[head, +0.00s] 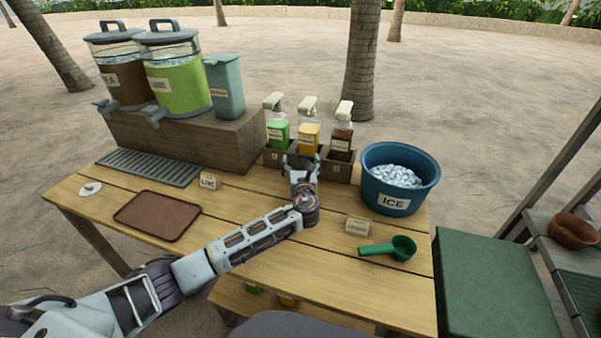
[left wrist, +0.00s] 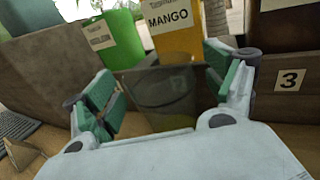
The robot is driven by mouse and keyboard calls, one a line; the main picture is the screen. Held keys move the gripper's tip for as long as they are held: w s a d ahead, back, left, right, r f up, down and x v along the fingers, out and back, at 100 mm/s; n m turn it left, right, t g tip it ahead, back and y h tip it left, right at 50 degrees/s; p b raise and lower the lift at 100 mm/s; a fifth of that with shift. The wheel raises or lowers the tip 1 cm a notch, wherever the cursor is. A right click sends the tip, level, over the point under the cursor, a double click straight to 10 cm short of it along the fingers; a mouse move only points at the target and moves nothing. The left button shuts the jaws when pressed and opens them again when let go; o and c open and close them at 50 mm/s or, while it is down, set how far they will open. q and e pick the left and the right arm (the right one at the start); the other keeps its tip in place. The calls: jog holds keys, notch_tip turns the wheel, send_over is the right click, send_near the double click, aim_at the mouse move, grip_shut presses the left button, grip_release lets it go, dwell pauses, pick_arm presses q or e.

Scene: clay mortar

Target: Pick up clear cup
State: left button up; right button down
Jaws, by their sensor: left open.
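The clear cup (left wrist: 163,97) is see-through and looks dark against the wooden box behind it. In the left wrist view it stands upright between the two green-padded fingers of my left gripper (left wrist: 172,92). The fingers are open on either side of it, and I cannot tell whether either pad touches it. In the head view my left gripper (head: 300,163) is at the front of the bottle boxes, and the arm mostly hides the cup there. My right gripper is not in view.
Pump bottles with green, yellow (head: 308,138) and brown contents stand in wooden boxes just behind the gripper. A blue ice tub (head: 398,200) is to the right. A green scoop (head: 402,248), a brown tray (head: 157,216) and two drink dispensers (head: 177,80) are also on the table.

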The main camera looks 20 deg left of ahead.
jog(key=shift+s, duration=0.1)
pick_arm(q)
jog(key=c, duration=1.3)
jog(key=shift+s+r, duration=0.1)
jog(key=shift+r, duration=0.15)
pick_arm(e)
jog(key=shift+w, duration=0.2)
